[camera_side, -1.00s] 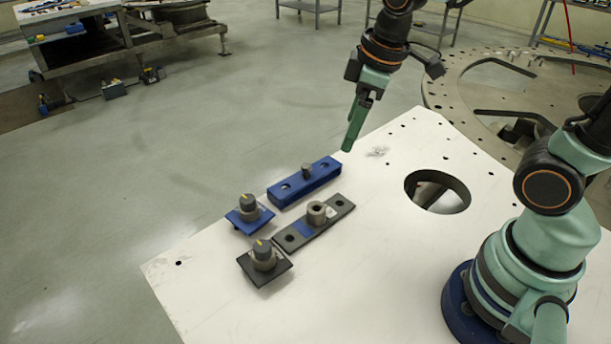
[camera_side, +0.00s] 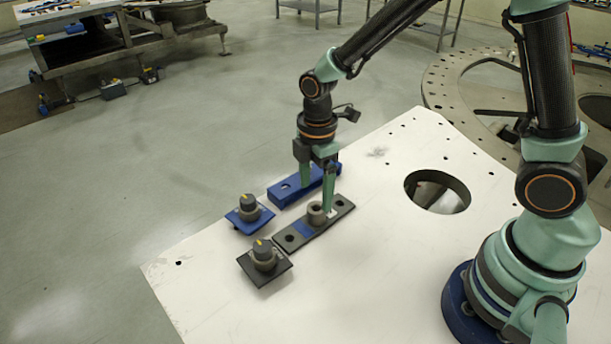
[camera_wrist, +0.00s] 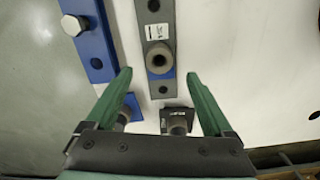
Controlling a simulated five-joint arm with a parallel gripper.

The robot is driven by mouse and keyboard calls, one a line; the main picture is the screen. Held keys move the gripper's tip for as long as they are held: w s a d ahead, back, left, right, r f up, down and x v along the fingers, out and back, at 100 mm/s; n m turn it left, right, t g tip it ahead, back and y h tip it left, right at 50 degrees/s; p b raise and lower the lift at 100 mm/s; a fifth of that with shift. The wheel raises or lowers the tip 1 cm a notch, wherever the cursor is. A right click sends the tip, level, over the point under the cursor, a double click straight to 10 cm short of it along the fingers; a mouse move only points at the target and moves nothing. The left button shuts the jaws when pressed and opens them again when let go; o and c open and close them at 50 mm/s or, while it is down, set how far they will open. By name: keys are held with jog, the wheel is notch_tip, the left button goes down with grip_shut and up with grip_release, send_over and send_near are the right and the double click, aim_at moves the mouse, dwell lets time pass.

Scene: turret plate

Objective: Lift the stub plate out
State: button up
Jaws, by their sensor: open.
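The stub plate, a dark grey bar (camera_side: 291,238) with a hollow round stub (camera_side: 316,213), a blue patch and a white label, lies flat on the white plate. In the wrist view the grey bar (camera_wrist: 155,14) runs up the middle, its stub (camera_wrist: 159,58) just ahead of the gap between the fingertips. My gripper (camera_side: 317,199) is open and empty, pointing down over the stub, one finger on the blue bar's side and one on the near side. Both green fingers show in the wrist view (camera_wrist: 160,73). Whether the fingertips touch anything I cannot tell.
A blue bar (camera_side: 283,193) with a bolt lies close beside the stub plate. Two small square plates with grey knobs, one blue (camera_side: 237,222) and one black (camera_side: 276,272), sit to the left. The white plate (camera_side: 385,270) is clear towards the round hole on the right.

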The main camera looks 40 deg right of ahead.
aim_at(316, 207)
jog(key=shift+d+f, duration=0.15)
jog(key=shift+f, duration=1.4)
jog(key=shift+d+f, duration=0.15)
jog(key=shift+f, duration=1.35)
grip_shut()
